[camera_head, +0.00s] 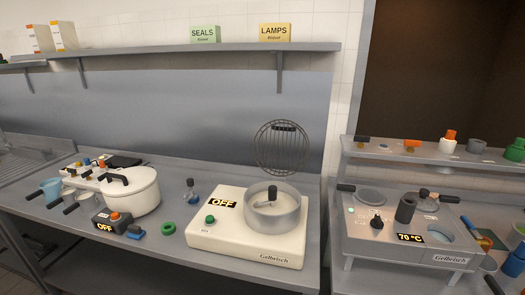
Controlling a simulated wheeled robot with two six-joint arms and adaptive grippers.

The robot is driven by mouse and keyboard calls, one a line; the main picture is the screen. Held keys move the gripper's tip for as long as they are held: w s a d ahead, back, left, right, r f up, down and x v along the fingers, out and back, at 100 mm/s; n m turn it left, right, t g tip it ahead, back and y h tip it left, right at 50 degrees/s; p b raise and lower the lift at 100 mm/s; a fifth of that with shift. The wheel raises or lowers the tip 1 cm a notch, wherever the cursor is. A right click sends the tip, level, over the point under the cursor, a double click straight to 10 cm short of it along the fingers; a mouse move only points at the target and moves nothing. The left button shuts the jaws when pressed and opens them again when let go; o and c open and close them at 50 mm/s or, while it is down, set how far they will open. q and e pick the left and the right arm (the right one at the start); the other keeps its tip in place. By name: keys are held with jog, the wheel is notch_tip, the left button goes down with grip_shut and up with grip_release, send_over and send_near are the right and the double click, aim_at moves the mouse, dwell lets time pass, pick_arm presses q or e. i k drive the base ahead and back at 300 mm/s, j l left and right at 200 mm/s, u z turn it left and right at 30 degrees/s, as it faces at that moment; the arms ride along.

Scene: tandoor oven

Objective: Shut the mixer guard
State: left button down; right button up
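The mixer (220,236) is a wide white unit on the grey counter, with a green button and a display reading OFF. A grey metal bowl (288,214) sits on its right part, with a black-knobbed piece inside it. The mixer guard (281,158) is a round wire grid with a black handle near its top. It stands raised, nearly upright, behind the bowl, so the bowl's top is uncovered. Neither of my grippers shows in this view.
A wall shelf (180,50) runs above. A 70 °C bath unit (410,240) stands on the right. Counter in front of the mixer is narrow.

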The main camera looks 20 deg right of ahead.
aim_at(282, 148)
jog(key=j+z, duration=0.4)
jog(key=k+j+z, duration=0.1)
jog(key=j+z, duration=0.25)
jog(key=k+j+z, duration=0.1)
jog(key=j+z, duration=0.3)
jog(key=l, duration=0.1)
